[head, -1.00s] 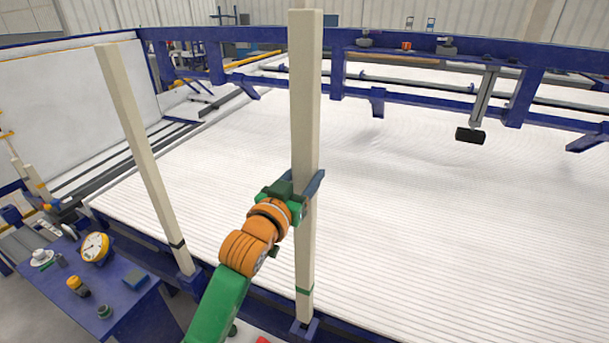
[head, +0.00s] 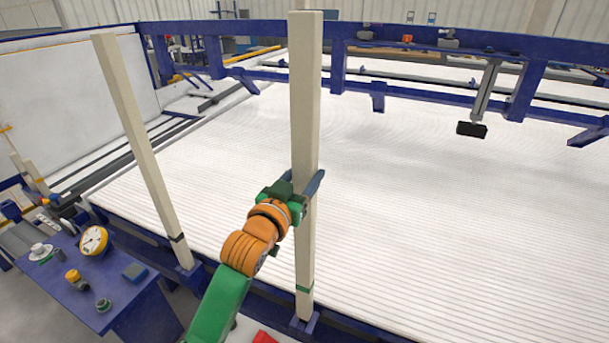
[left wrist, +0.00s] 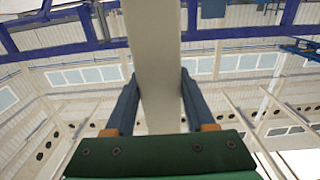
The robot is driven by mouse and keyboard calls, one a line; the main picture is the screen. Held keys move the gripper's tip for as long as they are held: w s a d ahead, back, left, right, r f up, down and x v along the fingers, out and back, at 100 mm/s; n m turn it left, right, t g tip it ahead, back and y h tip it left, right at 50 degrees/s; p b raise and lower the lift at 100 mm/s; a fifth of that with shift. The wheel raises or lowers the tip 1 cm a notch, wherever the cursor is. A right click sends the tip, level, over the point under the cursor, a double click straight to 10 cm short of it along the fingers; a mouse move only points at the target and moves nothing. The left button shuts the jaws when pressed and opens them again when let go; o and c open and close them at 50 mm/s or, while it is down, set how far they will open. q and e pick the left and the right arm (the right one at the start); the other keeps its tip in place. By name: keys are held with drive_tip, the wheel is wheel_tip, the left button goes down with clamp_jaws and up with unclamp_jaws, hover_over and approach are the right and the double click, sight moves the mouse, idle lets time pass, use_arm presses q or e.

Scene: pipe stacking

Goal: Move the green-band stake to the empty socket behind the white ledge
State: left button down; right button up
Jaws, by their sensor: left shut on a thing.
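The green-band stake (head: 305,110) is a tall pale square post, upright in the head view, with a green band near its lower end. That lower end is at a blue socket (head: 304,326); I cannot tell whether it is seated in it or just above it. My left gripper (head: 306,186) is shut on the stake around its middle. In the left wrist view the stake (left wrist: 155,60) runs up between the two fingers (left wrist: 155,100). I cannot make out an empty socket or clearly identify the white ledge. My right gripper is not in view.
A second pale post (head: 140,140) with a dark band stands left, in another blue socket. A blue table (head: 95,305) with a yellow-rimmed dial (head: 94,240) and small items is at lower left. A wide white ribbed surface (head: 430,220) lies behind, with a blue frame beyond.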

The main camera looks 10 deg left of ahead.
use_arm(q)
drive_tip(key=shift+r, duration=0.1)
drive_tip(key=shift+f+b, duration=0.8)
drive_tip(key=shift+f, duration=0.4)
drive_tip(key=shift+c, duration=1.9)
unclamp_jaws()
drive_tip(key=shift+o, duration=1.1)
drive_tip(key=shift+s+r, duration=0.1)
drive_tip(key=shift+s, duration=0.05)
drive_tip(key=shift+f, duration=0.2)
drive_tip(key=s, duration=0.2)
drive_tip(key=s+a, duration=0.1)
drive_tip(key=s, duration=0.1)
drive_tip(key=s+b, duration=0.1)
drive_tip(key=s, duration=0.2)
drive_tip(key=shift+a+r, duration=0.15)
